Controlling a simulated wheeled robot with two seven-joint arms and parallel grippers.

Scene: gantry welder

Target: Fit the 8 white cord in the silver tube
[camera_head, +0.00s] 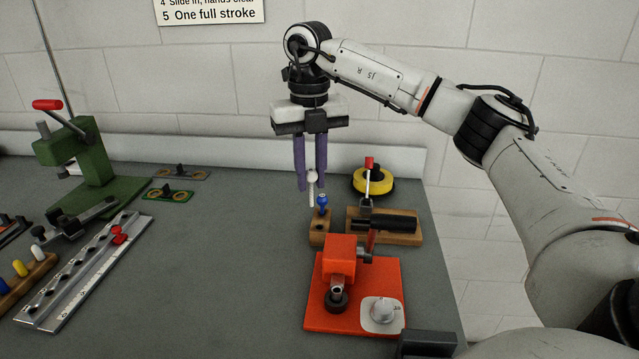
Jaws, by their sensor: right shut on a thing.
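My right gripper (311,186) hangs down with two purple fingers above the back middle of the table. It is shut on a slim white piece with a rounded top, which looks like the white cord (311,194); its lower end hangs free just above and left of a blue knob. A short silver tube (337,289) shows at the front of the orange fixture (318,318), above a black ring. The tube is apart from the white piece, nearer to me. No number can be read on the white piece. My left gripper is not in view.
A wooden block with a blue knob (321,202) stands just below the gripper. Beside it are a black cylinder on a wooden base (412,239) and a yellow ring (373,181). A green press (82,155) and a silver rail (75,290) stand left. The table's middle is clear.

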